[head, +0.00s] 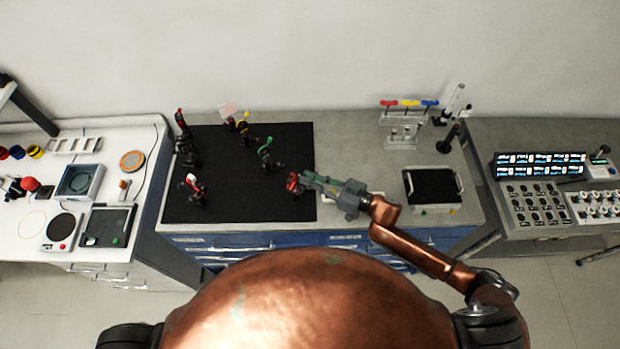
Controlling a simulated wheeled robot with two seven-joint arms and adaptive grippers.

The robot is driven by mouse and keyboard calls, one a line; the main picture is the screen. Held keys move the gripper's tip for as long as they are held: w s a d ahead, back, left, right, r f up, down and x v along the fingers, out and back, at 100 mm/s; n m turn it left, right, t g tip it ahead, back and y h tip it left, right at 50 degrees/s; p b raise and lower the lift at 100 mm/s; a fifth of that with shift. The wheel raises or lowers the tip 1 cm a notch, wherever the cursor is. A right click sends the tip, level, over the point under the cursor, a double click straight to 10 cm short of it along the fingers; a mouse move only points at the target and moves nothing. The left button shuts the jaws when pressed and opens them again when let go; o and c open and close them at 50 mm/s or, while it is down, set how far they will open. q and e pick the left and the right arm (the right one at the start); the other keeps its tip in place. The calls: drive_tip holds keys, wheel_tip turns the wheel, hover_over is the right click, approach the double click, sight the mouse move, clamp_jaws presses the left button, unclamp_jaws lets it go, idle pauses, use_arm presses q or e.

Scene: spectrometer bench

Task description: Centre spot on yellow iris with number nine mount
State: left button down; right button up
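Several small dark optical mounts stand upright on a black breadboard (225,205). One mount with a yellow part (243,117) stands at the back; it may be the yellow iris. A mount with a green top (266,152) is right of the middle. A mount with red and white parts (195,187) is at the front left. My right gripper (302,179) is at a red-topped mount (293,183) near the board's right edge. Its fingers overlap that mount, and I cannot tell if they grip it. Numbers on the mounts and any light spot are too small to make out. My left gripper is out of view.
A tall dark mount with a red top (181,122) and a pale card (228,110) stand at the back left. Right of the board are a rack of coloured-handled drivers (402,125) and a black-topped tray (432,186). Control panels (540,180) stand far right.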

clamp_jaws()
drive_tip(key=shift+n, duration=0.4)
drive_tip(key=shift+s+n+b, duration=0.1)
drive_tip(key=shift+n+b, duration=3.4)
drive_tip(key=shift+n, duration=5.3)
